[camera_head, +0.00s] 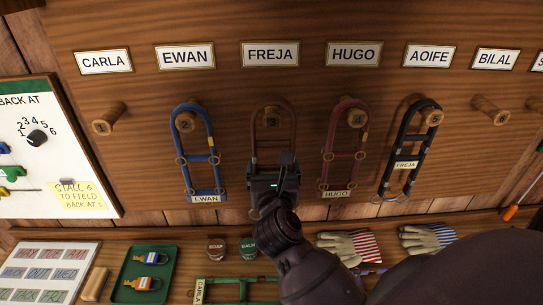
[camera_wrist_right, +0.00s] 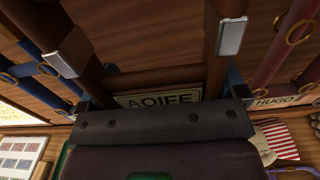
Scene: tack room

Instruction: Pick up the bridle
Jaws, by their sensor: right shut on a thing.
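The brown bridle (camera_head: 254,135) hangs on peg 3 under the FREJA name plate (camera_head: 270,54). My right gripper (camera_head: 270,190) is shut on its lower part, in front of the board. In the right wrist view the bridle's brown straps (camera_wrist_right: 222,60) with metal fittings rise above the gripper. Its tag (camera_wrist_right: 160,98) reads AOIFE and shows between my fingers (camera_wrist_right: 162,101). The gripper hides the bridle's lower end in the head view. My left gripper is in neither view.
A blue bridle (camera_head: 181,140) tagged EWAN hangs to the left. A dark red one (camera_head: 330,140) tagged HUGO and a black one (camera_head: 388,150) tagged FREJA hang to the right. Pegs 1 (camera_head: 110,118) and 6 (camera_head: 492,111) are bare. Tins, gloves (camera_head: 345,246) and a green tray (camera_head: 123,290) lie below.

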